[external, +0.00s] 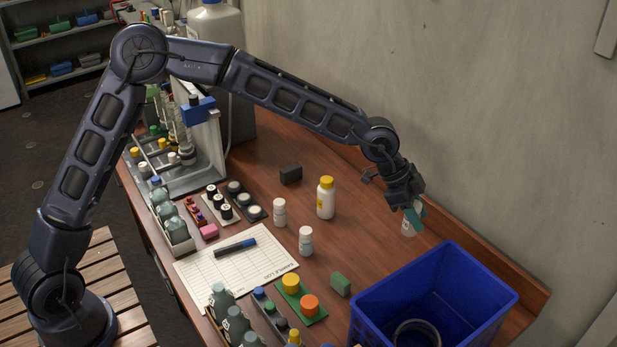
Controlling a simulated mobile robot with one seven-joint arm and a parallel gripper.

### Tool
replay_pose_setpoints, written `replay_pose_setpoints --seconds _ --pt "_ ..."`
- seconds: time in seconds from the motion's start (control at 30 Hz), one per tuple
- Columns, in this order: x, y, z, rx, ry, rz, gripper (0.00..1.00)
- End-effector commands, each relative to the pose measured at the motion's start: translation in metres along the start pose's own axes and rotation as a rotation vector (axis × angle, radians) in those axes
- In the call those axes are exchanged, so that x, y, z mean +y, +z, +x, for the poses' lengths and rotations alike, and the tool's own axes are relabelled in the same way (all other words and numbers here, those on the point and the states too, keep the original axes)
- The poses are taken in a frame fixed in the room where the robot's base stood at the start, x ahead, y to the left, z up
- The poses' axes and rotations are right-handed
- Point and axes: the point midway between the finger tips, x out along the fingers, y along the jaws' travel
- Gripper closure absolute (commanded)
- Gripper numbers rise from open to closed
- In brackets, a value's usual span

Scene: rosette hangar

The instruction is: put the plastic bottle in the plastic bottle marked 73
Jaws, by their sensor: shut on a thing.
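My gripper (415,212) is at the right, above the back right part of the wooden table, pointing down. It is shut on a small pale plastic bottle (408,229), partly hidden by the teal fingers. The held bottle is just behind the blue crate, outside its rim. A white bottle with a yellow cap (326,199) stands upright on the table to the left of my gripper. Two small white bottles stand nearer the middle, one at the back (279,212) and one in front (306,241). I cannot read the number 73 on any of them.
An open blue crate (436,262) stands at the front right, with a dark ring-shaped thing (417,334) inside. A dark block (291,174), a green block (340,284) and a sample log sheet (235,268) lie on the table. The wall rises close behind my gripper.

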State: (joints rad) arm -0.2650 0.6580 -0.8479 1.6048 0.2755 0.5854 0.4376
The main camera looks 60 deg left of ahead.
Motion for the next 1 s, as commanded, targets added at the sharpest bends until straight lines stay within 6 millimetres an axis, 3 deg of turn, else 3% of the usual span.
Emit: replay_pose_setpoints --seconds 0.4,1.0 --pt "-0.022 0.054 -0.056 0.0 -0.007 -0.016 0.87" --pt "-0.032 0.12 -0.139 0.001 -0.01 -0.025 0.87"
